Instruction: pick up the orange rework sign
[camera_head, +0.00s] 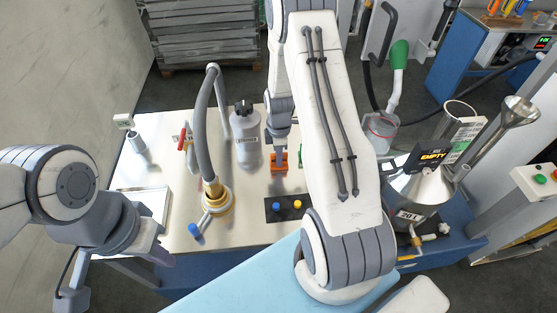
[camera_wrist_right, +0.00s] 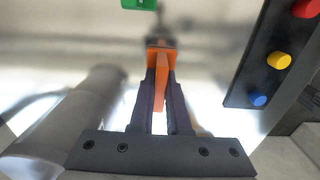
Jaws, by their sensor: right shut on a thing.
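The orange rework sign (camera_head: 279,162) is at the middle of the bench in the head view, at or just above the bench top. In the right wrist view the orange sign (camera_wrist_right: 161,88) stands between my fingers. My right gripper (camera_head: 279,146) points down from above and is shut on the sign; its fingers (camera_wrist_right: 160,105) lie on both sides of it. My left gripper (camera_head: 70,298) hangs at the lower left, away from the bench top, and its fingers do not show clearly.
A grey bottle (camera_head: 246,138) and a grey hose on a brass fitting (camera_head: 216,196) stand left of the sign. A black button panel (camera_head: 286,208) lies in front of it. A steel vessel (camera_head: 420,190) with an EMPTY tag (camera_head: 432,155) stands right.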

